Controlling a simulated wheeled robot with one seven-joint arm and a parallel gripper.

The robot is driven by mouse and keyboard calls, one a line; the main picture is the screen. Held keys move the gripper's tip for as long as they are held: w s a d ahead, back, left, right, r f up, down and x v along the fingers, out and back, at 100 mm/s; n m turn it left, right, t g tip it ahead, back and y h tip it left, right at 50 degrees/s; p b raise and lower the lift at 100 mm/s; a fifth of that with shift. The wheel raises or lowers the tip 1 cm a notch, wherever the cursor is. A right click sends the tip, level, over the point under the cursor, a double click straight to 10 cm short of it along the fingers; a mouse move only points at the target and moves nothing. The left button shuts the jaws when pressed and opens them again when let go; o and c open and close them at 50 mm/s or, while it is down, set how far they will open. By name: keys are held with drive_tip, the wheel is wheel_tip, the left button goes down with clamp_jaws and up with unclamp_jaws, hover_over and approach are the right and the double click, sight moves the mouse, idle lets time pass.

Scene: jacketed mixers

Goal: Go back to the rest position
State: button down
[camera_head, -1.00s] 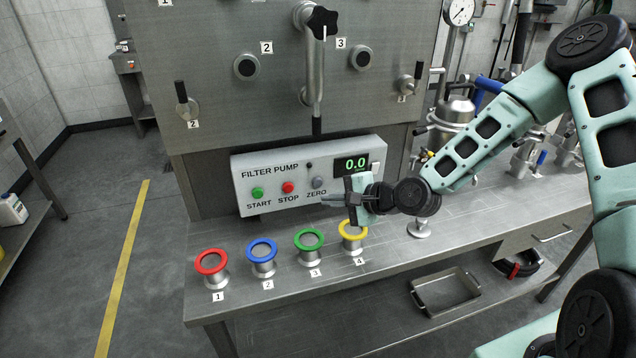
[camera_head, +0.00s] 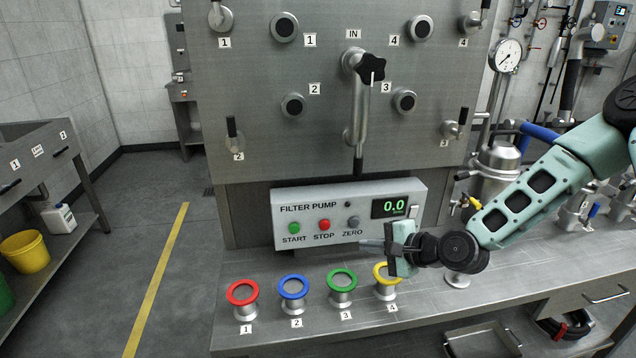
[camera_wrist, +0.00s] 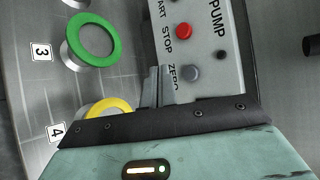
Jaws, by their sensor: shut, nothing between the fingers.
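My gripper (camera_head: 372,246) is shut and empty. In the head view it hangs in front of the right part of the filter pump panel (camera_head: 282,228), above and behind the yellow-ringed port 4 (camera_head: 386,273). My arm reaches in from the right edge. In the wrist view the closed fingertips (camera_wrist: 157,86) show against the panel, beside the STOP button (camera_wrist: 183,32) and the ZERO button (camera_wrist: 190,73). The yellow ring (camera_wrist: 110,106) is partly hidden behind my gripper's body there.
The red (camera_head: 243,293), blue (camera_head: 293,287) and green (camera_head: 342,279) ringed ports stand in a row on the steel bench (camera_head: 450,312). A valve handle (camera_head: 370,68) juts from the cabinet above. A metal vessel (camera_head: 497,165) stands at the right. Open floor lies at the left.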

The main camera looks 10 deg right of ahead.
drive_tip(key=s+a+n+g, duration=0.3)
drive_tip(key=s+a+n, duration=0.1)
drive_tip(key=n, duration=0.1)
drive_tip(key=shift+s+a+f+g+h, duration=0.15)
drive_tip(key=shift+s+a+g+h, duration=0.1)
drive_tip(key=shift+s+g+h, duration=0.15)
drive_tip(key=s+a+r+n+g+h, duration=0.1)
drive_tip(key=s+r+n, duration=0.3)
drive_tip(key=s, duration=0.5)
drive_tip(key=s+r+n+g+h, duration=0.3)
drive_tip(key=s+r+n, duration=0.2)
drive_tip(key=s+n, duration=0.2)
drive_tip(key=s+a+r+n+g+h, duration=0.1)
drive_tip(key=s+r+n+g+h, duration=0.1)
drive_tip(key=s, duration=0.8)
wheel_tip(320, 180, up, 3)
drive_tip(key=n+h, duration=0.1)
drive_tip(key=n, duration=0.2)
drive_tip(key=shift+s+a+f, duration=0.15)
drive_tip(key=shift+s+a, duration=0.15)
drive_tip(key=shift+a, duration=0.05)
drive_tip(key=shift+d, duration=0.1)
